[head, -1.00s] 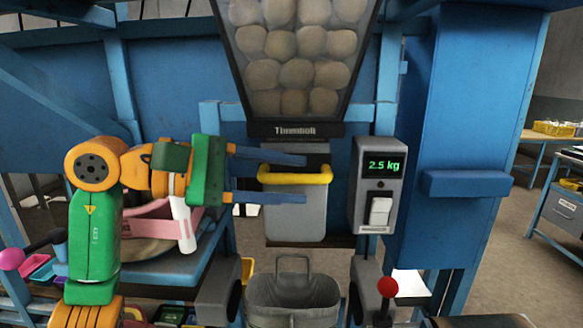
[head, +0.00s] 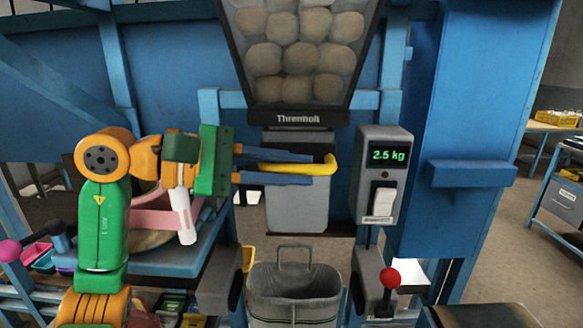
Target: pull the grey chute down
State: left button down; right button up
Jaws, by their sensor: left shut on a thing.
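The grey chute (head: 297,208) hangs upright below the glass-fronted hopper. A yellow bar handle (head: 327,167) runs across its front. My left gripper (head: 311,168) comes in from the left with its two blue fingers shut on the handle, one above and one below. The fingers hide part of the handle and the chute face. My right gripper is not in view.
The hopper (head: 305,118) holds several round pale items. A grey scale box (head: 384,190) reading 2.5 kg stands right of the chute. A grey bin (head: 293,290) sits beneath the chute, with a red-knobbed lever (head: 390,278) beside it.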

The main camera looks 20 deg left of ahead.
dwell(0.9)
pick_arm(q)
notch_tip(320, 180, down, 12)
jog(key=b, duration=1.1)
jog(key=shift+f, duration=0.15)
jog(key=c, duration=0.8)
grip_release()
jog(key=shift+d, duration=0.15)
jog(key=b+v, duration=0.1)
jog(key=v, duration=0.6)
jog(key=shift+b, duration=0.35)
